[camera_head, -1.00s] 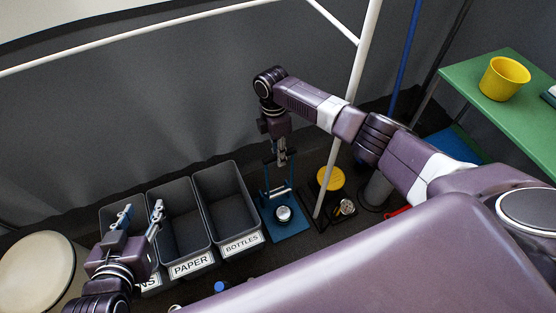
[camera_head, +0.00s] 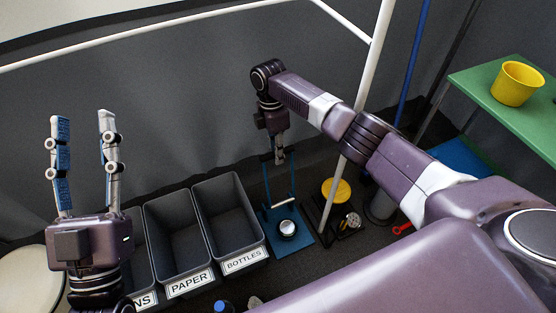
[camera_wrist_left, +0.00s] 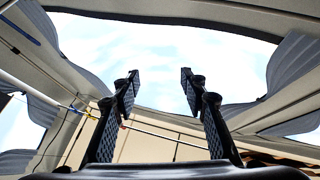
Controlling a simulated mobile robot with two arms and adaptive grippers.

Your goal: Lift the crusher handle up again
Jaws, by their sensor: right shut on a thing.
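The crusher (camera_head: 305,238) stands on the floor to the right of the bins, with a blue base and a blue upright handle frame with a pale crossbar. A silver can-like piece (camera_head: 287,229) sits on its base. My right gripper (camera_head: 279,157) points down and is shut on the top of the crusher handle (camera_head: 267,182), which stands up. The fingers partly hide the grip. My left gripper (camera_head: 82,116) is raised at the left, fingers up, open and empty. It also shows open in the left wrist view (camera_wrist_left: 158,80).
Bins labelled PAPER (camera_head: 190,284) and BOTTLES (camera_head: 243,262), plus one partly hidden, stand left of the crusher. A white pole (camera_head: 352,130) rises just right of it, near a yellow disc (camera_head: 337,190). A green table (camera_head: 515,110) holds a yellow bucket (camera_head: 517,84).

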